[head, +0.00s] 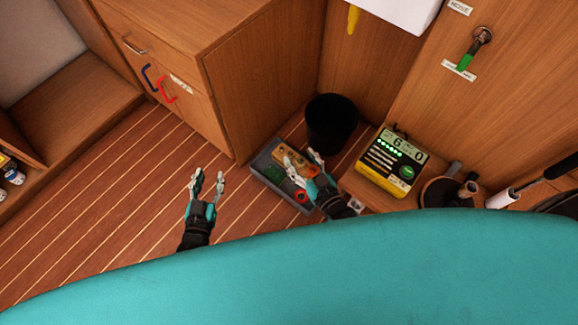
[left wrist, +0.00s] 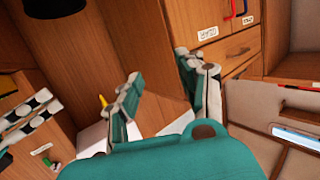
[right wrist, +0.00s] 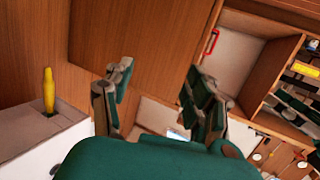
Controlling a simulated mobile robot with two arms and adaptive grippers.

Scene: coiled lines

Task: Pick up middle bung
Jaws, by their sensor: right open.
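A grey tray (head: 258,165) stands on the floor beside the wooden cabinet. In it lie an orange-brown block (head: 284,152), a green piece (head: 273,174) and a red ring (head: 301,196). The bungs are too small to make out, so I cannot tell which is the middle one. My right gripper (head: 303,164) is open over the tray's right part and covers some of it. Its spread fingers also show in the right wrist view (right wrist: 158,70), with nothing between them. My left gripper (head: 207,180) is open and empty over the bare floor, left of the tray.
A black bin (head: 331,122) stands behind the tray. A yellow-black device (head: 391,160) with green lights is on a wooden ledge to the right. A brown pot (head: 439,192) is further right. The wooden cabinet (head: 257,75) borders the tray's back left. Plank floor (head: 120,190) on the left is free.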

